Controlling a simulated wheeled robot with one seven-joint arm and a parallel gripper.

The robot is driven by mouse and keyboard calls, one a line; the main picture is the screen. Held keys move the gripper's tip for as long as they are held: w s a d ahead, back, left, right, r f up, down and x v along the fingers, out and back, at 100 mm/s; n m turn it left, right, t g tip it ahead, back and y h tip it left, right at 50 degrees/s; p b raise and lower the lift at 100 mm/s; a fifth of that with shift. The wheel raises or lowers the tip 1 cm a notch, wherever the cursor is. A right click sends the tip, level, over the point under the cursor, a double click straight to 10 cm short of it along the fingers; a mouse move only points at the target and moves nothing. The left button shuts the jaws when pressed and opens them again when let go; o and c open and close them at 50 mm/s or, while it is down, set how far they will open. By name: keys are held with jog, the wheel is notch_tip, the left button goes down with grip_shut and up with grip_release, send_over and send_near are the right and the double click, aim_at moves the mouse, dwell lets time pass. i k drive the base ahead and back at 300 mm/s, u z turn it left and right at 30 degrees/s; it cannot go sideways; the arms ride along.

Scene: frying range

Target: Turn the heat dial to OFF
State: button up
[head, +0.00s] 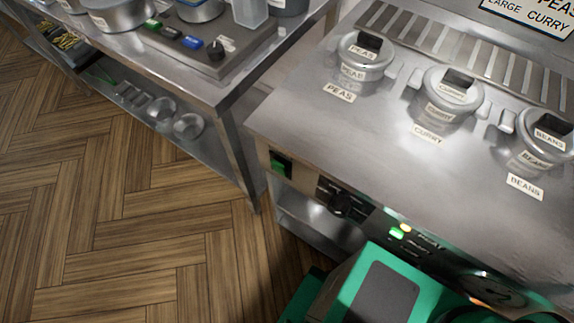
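A black dial (340,204) sits on the front panel of the steel unit at the right, with small dark labels around it. My gripper's fingers do not show. A green and grey part of my arm fills the bottom right, in front of the panel, and hides part of it.
A green switch (281,164) and a lit green lamp (397,233) flank the dial. Lidded pots labelled peas (366,62), curry (452,95) and beans (540,145) sit in the steel top. The left counter (185,85) has a lower shelf. Wooden floor (110,190) is clear at left.

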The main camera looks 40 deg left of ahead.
aim_at(338, 206)
jog(key=k, duration=0.4)
jog(key=u, duration=1.85)
jog(key=k, duration=0.85)
jog(key=z, duration=0.35)
jog(key=i, duration=1)
